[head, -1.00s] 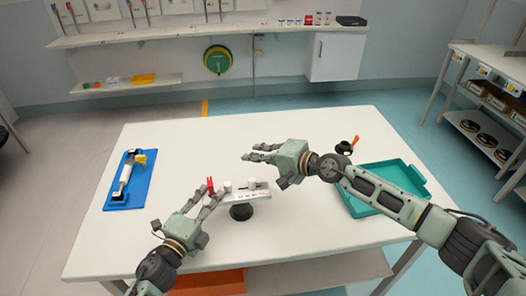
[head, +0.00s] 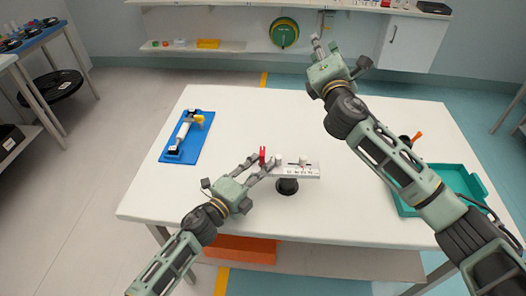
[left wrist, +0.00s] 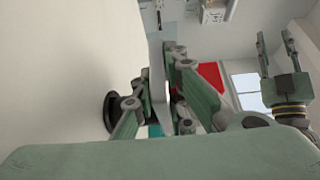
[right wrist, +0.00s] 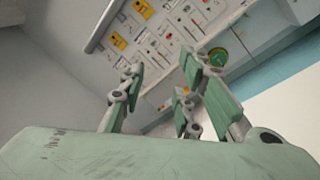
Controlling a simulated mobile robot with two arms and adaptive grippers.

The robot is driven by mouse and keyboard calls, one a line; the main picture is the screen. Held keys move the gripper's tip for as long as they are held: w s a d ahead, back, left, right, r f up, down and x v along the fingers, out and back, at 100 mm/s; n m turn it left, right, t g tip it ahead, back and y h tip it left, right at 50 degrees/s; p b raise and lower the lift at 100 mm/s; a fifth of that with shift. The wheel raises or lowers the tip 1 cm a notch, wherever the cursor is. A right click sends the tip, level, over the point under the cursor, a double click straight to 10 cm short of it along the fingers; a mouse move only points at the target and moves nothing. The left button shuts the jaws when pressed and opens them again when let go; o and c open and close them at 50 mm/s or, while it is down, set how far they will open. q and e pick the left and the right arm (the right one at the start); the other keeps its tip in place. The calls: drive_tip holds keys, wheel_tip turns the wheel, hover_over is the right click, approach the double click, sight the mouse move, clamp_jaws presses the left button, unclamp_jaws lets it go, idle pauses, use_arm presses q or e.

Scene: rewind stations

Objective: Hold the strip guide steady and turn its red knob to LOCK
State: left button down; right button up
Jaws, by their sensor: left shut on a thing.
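The strip guide (head: 304,172) is a pale bar with small dark marks on a black round foot (head: 287,187), near the table's front. Its red knob (head: 262,156) stands up at the bar's left end, with small white knobs to its right. My left gripper (head: 265,164) is shut on the guide's left end; the bar's edge also shows between the fingers in the left wrist view (left wrist: 157,80). The knob's pointing direction is too small to tell. My right gripper (head: 322,45) is open and empty, raised well away from the guide; its spread fingers show in the right wrist view (right wrist: 162,80).
A blue tray (head: 169,153) with a roller and yellow part lies at the table's left. A teal tray (head: 405,208) and a black thing with an orange handle (head: 417,136) are at the right, partly behind my right arm.

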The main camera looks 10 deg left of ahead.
drive_tip(key=m+g+h, duration=0.1)
drive_tip(key=m, duration=0.4)
drive_tip(key=m+g+h, duration=0.2)
drive_tip(key=m+g, duration=1.2)
drive_tip(key=m, duration=0.7)
approach(263, 152)
drive_tip(key=x, duration=1)
drive_tip(key=shift+s, duration=0.1)
clamp_jaws()
